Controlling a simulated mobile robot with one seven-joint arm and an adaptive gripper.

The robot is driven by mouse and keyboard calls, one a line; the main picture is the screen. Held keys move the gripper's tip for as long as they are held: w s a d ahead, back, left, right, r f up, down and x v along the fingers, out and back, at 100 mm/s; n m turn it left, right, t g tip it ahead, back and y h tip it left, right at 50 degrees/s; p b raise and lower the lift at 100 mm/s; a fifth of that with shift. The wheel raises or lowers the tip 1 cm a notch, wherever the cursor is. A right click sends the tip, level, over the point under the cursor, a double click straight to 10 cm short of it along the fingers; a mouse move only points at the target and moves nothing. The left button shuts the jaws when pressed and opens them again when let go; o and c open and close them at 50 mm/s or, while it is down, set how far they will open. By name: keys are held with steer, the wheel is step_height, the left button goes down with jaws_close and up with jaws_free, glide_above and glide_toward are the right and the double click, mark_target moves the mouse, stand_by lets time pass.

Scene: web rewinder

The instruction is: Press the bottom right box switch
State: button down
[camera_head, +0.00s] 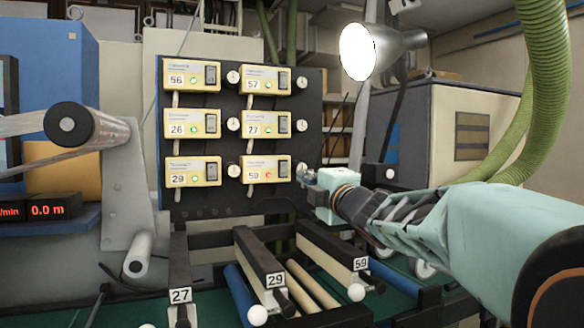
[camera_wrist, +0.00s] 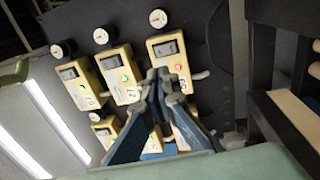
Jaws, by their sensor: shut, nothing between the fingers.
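The bottom right box (camera_head: 258,174) is yellow, with a number label, a small red light and a dark rectangular switch (camera_head: 283,169) at its right side. It is in the lower right of the black panel in the head view. In the wrist view the same box (camera_wrist: 163,42) is at top centre, its red light visible and its dark switch (camera_wrist: 165,48) uncovered. My gripper (camera_head: 303,172) is shut and empty, just right of the box. In the wrist view its fingertips (camera_wrist: 164,76) overlap the box's label area. I cannot tell whether they touch it.
Several similar yellow boxes, including box 27 (camera_head: 254,125) and box 29 (camera_head: 190,172), fill the panel (camera_head: 235,145). A round gauge (camera_head: 302,169) sits close by my gripper. Numbered rollers and arms (camera_head: 263,262) lie below. A lamp (camera_head: 372,50) hangs above.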

mark_target(284, 165)
steer(key=p+x, duration=0.3)
steer(key=x, duration=0.8)
steer(key=shift+w+a, duration=0.1)
steer(key=shift+w, duration=0.15)
steer(key=shift+w+a+r, duration=0.1)
steer(key=shift+w+r, duration=0.2)
steer(key=shift+s+f, duration=0.1)
